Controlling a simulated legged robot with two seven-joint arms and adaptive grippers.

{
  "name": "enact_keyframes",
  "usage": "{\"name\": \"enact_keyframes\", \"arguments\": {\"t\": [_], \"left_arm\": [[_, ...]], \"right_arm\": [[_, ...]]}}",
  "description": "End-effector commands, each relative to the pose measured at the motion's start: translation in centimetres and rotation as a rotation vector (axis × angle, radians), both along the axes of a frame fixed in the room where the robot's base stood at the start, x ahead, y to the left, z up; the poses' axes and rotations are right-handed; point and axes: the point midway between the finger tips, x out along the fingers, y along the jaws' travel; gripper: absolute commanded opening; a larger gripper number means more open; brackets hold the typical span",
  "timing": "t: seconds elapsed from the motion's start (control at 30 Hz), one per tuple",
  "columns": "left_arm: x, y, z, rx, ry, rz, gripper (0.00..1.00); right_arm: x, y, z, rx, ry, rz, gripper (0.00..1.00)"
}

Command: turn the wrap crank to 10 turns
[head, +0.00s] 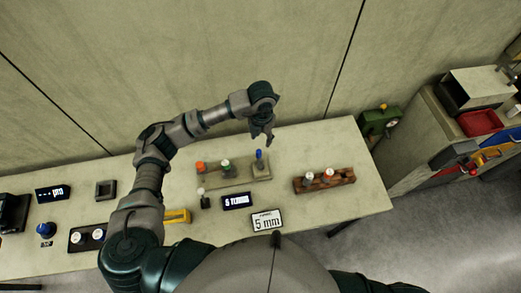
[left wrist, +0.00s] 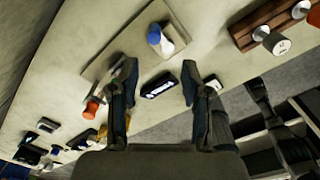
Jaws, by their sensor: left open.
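A small dark crank-like piece with a pale knob (head: 202,193) stands on the bench left of a dark display (head: 237,201); I cannot be sure it is the wrap crank. The display's lit text seems to say turns, with its digit too small to read surely. It shows between my fingers in the left wrist view (left wrist: 159,85). My left gripper (head: 264,140) is open and empty above the bench's back part, near a blue-topped post (head: 259,160) on a beige board (head: 235,181). My right gripper is out of view.
A placard (head: 267,220) reads 5 mm. A brown rack (head: 323,180) with pale-topped pieces stands to the right. Orange- and green-topped posts share the beige board. A yellow block (head: 177,215) lies left. A cart (head: 450,125) with a red tray stands beyond the bench's right end.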

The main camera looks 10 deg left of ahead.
Motion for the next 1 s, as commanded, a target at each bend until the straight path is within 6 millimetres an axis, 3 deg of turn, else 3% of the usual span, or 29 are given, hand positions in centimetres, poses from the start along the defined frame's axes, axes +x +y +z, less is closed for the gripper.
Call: {"name": "enact_keyframes", "arguments": {"t": [0.3,0.5,0.93,1.0], "left_arm": [[-0.1,0.3,-7.5,-0.002,0.004,0.001,0.47],[0.0,-0.1,-10.5,0.001,0.002,0.000,0.47],[0.0,0.2,-11.6,-0.002,0.000,-0.001,0.47],[0.0,0.3,-11.6,-0.003,0.000,-0.001,0.30]], "right_arm": [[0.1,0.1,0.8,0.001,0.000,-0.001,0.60],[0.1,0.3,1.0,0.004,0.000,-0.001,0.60],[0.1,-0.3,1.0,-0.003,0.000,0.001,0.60],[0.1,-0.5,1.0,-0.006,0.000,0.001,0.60]]}}
